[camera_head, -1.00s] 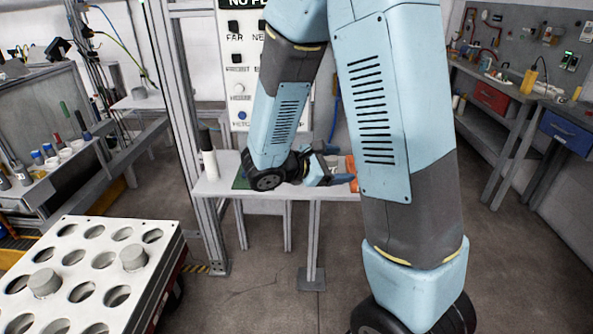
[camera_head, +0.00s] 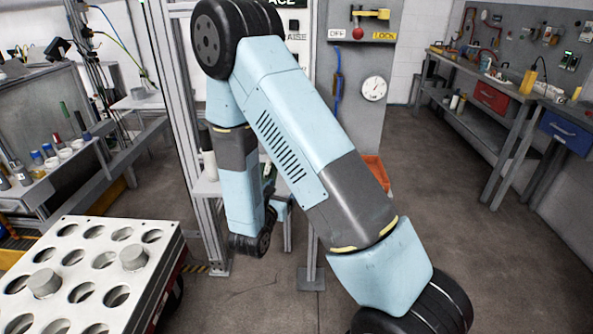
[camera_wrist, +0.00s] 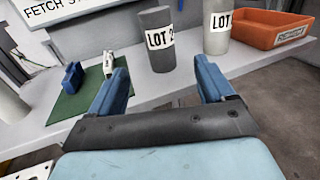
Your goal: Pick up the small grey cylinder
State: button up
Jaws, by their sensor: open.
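In the wrist view, a dark grey cylinder (camera_wrist: 157,30) labelled "LOT 2" stands upright on a pale grey bench, beyond my fingertips. A lighter grey cylinder (camera_wrist: 218,30), also with a "LOT" label, stands to its right; its number is cut off or unclear. I cannot tell from size alone which is the small one. My gripper (camera_wrist: 161,62) is open, with its blue fingers apart and nothing between them. The dark cylinder shows in line with the gap, clear of both fingers.
On the bench, a green mat (camera_wrist: 85,100) holds a blue block (camera_wrist: 73,77) and a small white item (camera_wrist: 109,63). An orange bin (camera_wrist: 268,27) sits at the right. A white rack (camera_head: 75,235) with round holes holds several grey cylinders. A metal post (camera_head: 178,120) stands beside my arm.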

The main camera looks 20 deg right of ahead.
jog(key=x, duration=0.6)
jog(key=shift+w+d, duration=0.2)
jog(key=shift+d, duration=0.05)
jog(key=shift+r+x, duration=0.2)
jog(key=shift+x, duration=1.1)
jog(key=shift+r+x, duration=0.25)
jog(key=shift+x, duration=1.05)
jog(key=shift+a, duration=0.1)
jog(key=c, duration=1.4)
